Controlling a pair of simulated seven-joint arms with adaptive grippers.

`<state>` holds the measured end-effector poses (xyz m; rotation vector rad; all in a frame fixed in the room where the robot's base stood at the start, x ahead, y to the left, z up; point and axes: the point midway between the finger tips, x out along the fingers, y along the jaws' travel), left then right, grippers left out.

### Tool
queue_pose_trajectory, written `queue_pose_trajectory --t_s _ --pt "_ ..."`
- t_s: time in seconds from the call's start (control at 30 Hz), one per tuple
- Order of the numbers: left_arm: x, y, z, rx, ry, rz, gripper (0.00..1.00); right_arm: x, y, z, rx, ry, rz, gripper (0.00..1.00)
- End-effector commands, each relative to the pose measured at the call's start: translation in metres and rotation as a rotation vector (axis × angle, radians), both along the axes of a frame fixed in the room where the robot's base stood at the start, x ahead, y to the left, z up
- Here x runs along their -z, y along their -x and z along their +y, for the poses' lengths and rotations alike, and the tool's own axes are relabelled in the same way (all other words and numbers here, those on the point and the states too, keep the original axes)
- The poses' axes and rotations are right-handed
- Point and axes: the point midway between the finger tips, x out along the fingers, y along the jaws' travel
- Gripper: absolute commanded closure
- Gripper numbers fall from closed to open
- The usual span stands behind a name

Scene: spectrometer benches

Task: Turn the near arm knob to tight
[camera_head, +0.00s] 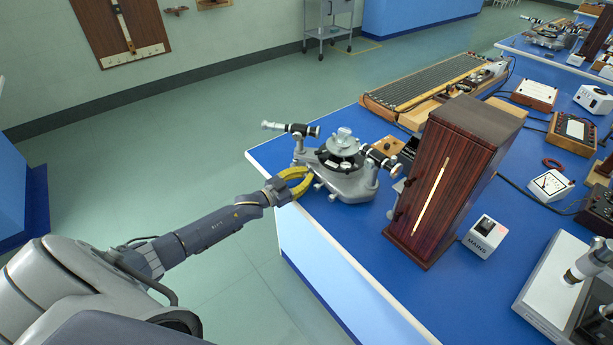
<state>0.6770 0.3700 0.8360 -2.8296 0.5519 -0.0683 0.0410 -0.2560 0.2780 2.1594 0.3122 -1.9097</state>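The spectrometer (345,170) stands on the blue bench top near its left edge. It has a grey base, a round table on top and two dark-and-silver tubes. My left gripper (307,178), with yellow fingers, reaches in from the left at the bench edge. Its fingertips are right beside the left side of the spectrometer base. The fingers are small here and overlap the base, so I cannot tell whether they touch or hold a knob. The near arm knob cannot be made out clearly; the fingers may hide it. My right gripper is out of view.
A tall dark wooden box (468,165) stands close to the right of the spectrometer. A white mains box (485,236) is beside it. A long ribbed board (428,85) lies behind. Open floor (215,120) lies left of the bench.

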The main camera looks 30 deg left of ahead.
Motion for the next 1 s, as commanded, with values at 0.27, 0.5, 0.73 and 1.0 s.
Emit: queue_pose_trajectory --t_s 0.27,0.5,0.73,1.0 --pt "-0.0068 -0.0020 -0.0001 0.002 -0.011 -0.017 1.00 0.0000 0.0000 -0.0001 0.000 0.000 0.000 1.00" --pt "-0.0058 -0.0017 -0.0004 0.002 -0.011 -0.016 0.74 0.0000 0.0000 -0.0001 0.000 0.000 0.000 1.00" --pt "-0.0026 -0.0009 0.0004 0.000 -0.012 -0.009 0.70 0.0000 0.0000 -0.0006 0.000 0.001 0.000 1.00" --pt "-0.0011 -0.0006 0.0011 -0.001 0.006 0.002 0.70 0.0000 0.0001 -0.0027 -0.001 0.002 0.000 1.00"
